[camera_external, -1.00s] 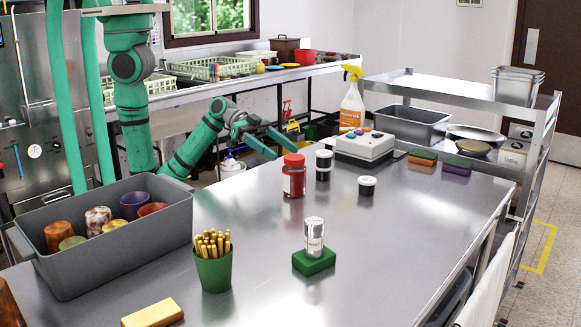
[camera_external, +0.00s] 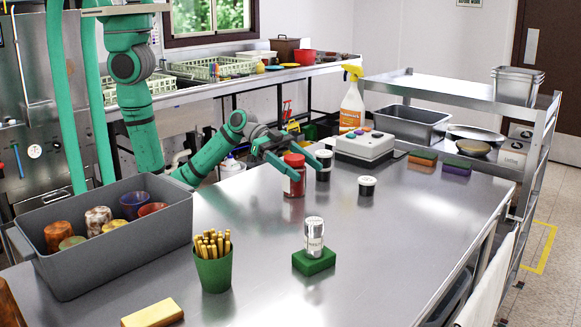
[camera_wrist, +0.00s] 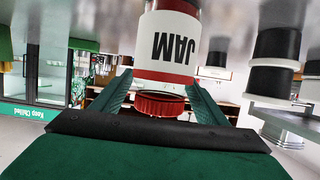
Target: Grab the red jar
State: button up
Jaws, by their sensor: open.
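The red jar (camera_external: 293,178) stands upright on the steel table, with a red lid and a white label. In the wrist view the jar (camera_wrist: 168,45) appears upside down, its label reading JAM and its red lid lying between the fingers. My gripper (camera_external: 300,168) is open at the jar, with one finger on each side of its upper part. In the wrist view the green fingers of my gripper (camera_wrist: 160,95) flank the lid. I cannot tell whether either finger touches it.
Behind are a button box (camera_external: 363,150) and a spray bottle (camera_external: 352,106). A salt shaker (camera_external: 314,236) on a green sponge (camera_external: 314,262) stands in front. A grey bin (camera_external: 120,250) is left.

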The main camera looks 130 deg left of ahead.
jog(key=shift+w+f, duration=0.15)
jog(key=shift+w, duration=0.3)
jog(key=c, duration=1.5)
jog(key=shift+o, duration=0.2)
